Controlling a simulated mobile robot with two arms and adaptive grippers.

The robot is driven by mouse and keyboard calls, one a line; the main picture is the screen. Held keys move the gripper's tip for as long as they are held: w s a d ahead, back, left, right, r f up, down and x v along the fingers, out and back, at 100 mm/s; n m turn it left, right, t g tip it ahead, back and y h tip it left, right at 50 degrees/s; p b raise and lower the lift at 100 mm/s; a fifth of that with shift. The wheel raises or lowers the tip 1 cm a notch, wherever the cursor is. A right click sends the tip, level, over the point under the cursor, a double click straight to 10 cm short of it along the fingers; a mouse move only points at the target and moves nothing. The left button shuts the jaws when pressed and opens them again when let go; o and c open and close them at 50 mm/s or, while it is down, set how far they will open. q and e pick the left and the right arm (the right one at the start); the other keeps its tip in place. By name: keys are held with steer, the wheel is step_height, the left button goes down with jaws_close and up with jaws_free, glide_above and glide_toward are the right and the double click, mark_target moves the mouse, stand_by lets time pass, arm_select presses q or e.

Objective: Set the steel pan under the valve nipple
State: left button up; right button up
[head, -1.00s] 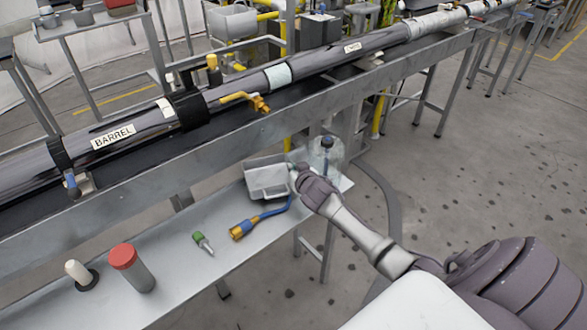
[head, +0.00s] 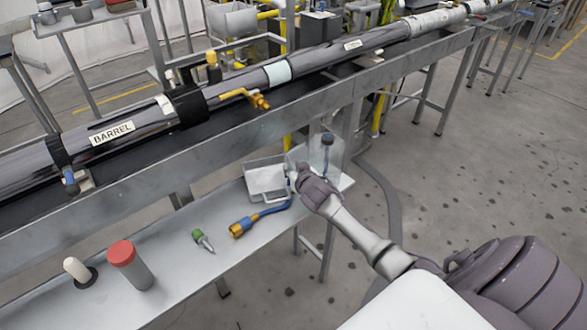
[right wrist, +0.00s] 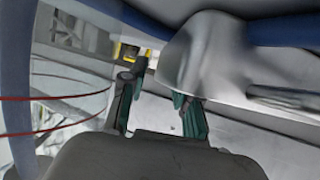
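The steel pan (head: 256,187) sits on the low metal shelf, near its right end. It also shows large and close in the right wrist view (right wrist: 205,50). The yellow valve (head: 252,98) hangs on the front of the long barrel pipe, above and left of the pan; its nipple is too small to make out. My right gripper (head: 297,178) is at the pan's right side. In the right wrist view its two green-padded fingers (right wrist: 160,108) stand apart with a visible gap. I cannot tell whether they touch the pan. My left gripper is not in view.
A clear container (head: 327,155) stands just behind my right gripper. A blue hose with a yellow connector (head: 240,228), a green-capped item (head: 202,239), a red-capped cylinder (head: 130,266) and a white-topped item (head: 80,271) occupy the shelf. The barrel's beam (head: 150,184) runs above it.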

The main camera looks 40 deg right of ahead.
steer(key=shift+r, duration=0.35)
steer(key=shift+r+p, duration=0.55)
steer(key=shift+p, duration=0.05)
steer(key=v, duration=1.1)
steer(key=shift+s+p, duration=0.3)
steer(key=shift+s, duration=0.2)
steer(key=shift+a+f, duration=0.1)
steer(key=shift+f, duration=0.1)
